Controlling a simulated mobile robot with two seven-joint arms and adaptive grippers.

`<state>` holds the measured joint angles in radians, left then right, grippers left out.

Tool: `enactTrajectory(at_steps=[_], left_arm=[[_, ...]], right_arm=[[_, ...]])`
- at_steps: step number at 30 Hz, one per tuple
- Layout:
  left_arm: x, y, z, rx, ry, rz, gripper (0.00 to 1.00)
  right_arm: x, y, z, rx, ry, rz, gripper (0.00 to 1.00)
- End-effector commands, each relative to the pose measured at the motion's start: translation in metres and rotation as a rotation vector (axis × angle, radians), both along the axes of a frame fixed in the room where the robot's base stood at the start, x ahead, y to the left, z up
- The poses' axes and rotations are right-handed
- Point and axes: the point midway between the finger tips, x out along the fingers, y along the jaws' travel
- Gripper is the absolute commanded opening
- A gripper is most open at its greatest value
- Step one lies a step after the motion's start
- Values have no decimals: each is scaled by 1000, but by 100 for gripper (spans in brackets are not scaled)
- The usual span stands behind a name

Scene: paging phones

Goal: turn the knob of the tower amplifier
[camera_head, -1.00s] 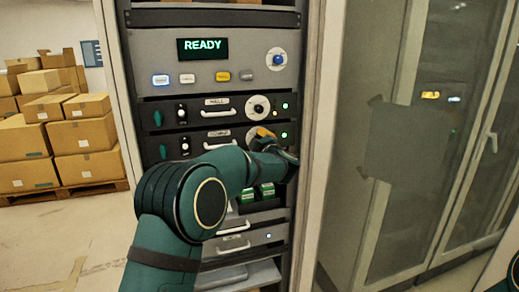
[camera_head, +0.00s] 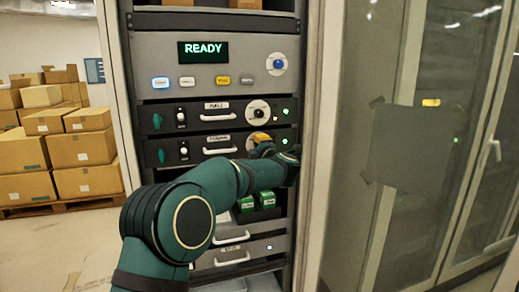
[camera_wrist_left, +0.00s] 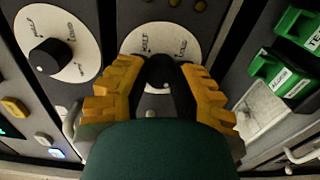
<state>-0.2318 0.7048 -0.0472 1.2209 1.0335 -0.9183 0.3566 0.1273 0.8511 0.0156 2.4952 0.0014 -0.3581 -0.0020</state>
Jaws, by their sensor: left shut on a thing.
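The lower of two black amplifier panels (camera_head: 170,156) has a small white label too blurred to read. Its round dial sits at the panel's right, mostly covered by my left gripper (camera_head: 262,139). In the left wrist view my left gripper (camera_wrist_left: 160,75) has its yellow fingers on either side of a black knob (camera_wrist_left: 160,70) at the centre of a white dial (camera_wrist_left: 178,36). The gripper is shut on this knob. The dial's lower part is hidden behind the fingers and the green gripper body. My right gripper is not in view.
The Hall amplifier (camera_head: 170,118) with its own dial (camera_head: 258,112) sits just above. A grey panel with a READY display (camera_head: 203,52) and blue knob (camera_head: 277,64) is higher. Green modules (camera_head: 265,200) lie below. The rack post (camera_head: 310,120) stands close on the right.

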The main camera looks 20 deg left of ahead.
Motion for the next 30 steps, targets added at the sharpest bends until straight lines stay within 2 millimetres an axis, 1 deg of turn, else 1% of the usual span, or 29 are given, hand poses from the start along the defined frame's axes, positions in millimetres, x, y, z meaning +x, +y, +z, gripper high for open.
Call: enactTrajectory(at_steps=[10,11,12,13,23,26,30], left_arm=[[0,1,2,0,-4,1,0],[0,1,2,0,-4,2,38],[0,1,2,0,-4,1,52],[0,1,2,0,-4,1,58],[-1,0,1,0,-1,0,58],[-6,-4,1,0,0,-1,58],[-21,-15,1,-1,-1,-3,58]], right_arm=[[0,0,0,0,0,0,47],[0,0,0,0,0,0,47],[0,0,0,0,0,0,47],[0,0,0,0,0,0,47],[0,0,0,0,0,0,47],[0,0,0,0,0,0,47],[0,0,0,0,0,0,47]])
